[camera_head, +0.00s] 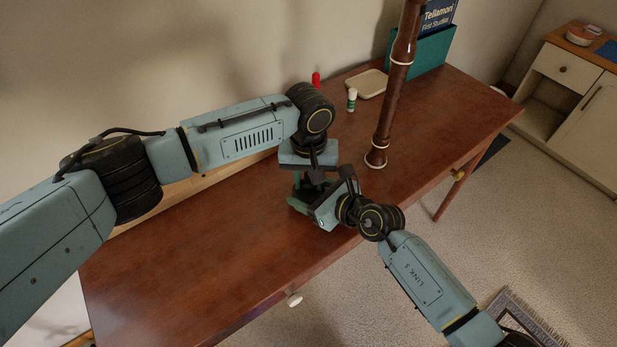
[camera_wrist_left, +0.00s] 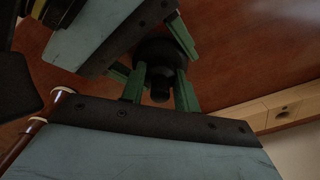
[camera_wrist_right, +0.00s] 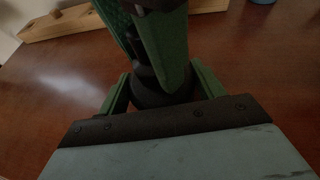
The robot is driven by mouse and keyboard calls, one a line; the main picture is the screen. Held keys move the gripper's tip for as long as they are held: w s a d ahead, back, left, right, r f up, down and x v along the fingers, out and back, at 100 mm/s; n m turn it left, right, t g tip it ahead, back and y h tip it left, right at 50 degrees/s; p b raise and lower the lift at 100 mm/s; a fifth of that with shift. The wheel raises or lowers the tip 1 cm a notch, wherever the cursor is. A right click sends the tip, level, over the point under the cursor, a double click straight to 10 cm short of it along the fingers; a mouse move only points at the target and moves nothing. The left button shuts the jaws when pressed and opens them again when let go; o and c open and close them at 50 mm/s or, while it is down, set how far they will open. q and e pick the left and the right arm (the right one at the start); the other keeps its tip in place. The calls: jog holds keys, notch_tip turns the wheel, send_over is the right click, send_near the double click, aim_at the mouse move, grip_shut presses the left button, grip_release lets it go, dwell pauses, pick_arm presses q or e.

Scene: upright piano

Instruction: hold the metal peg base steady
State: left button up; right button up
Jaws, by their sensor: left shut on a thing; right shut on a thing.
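The metal peg base (camera_wrist_left: 160,55) is a dark, round piece with a short peg, shown between green fingers in the left wrist view. In the right wrist view its dark rounded body (camera_wrist_right: 155,98) shows low between the fingers. In the head view it is small and mostly hidden by my grippers. My left gripper (camera_head: 309,186) comes down from above and is shut on it. My right gripper (camera_head: 304,201) reaches in from the front right and is shut on it too. The two grippers are close together, just above the brown tabletop.
A dark brown woodwind (camera_head: 387,118) stands upright on the table (camera_head: 200,270), right of my grippers. Behind are a small white-and-green tube (camera_head: 352,100), a red item (camera_head: 316,79), a cream tray (camera_head: 368,83) and a teal box (camera_head: 432,50). The tabletop's front left is clear.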

pick_arm(q)
jog(key=m, duration=0.6)
jog(key=shift+m, duration=0.3)
jog(key=o, duration=1.1)
jog(key=shift+r, duration=2.25)
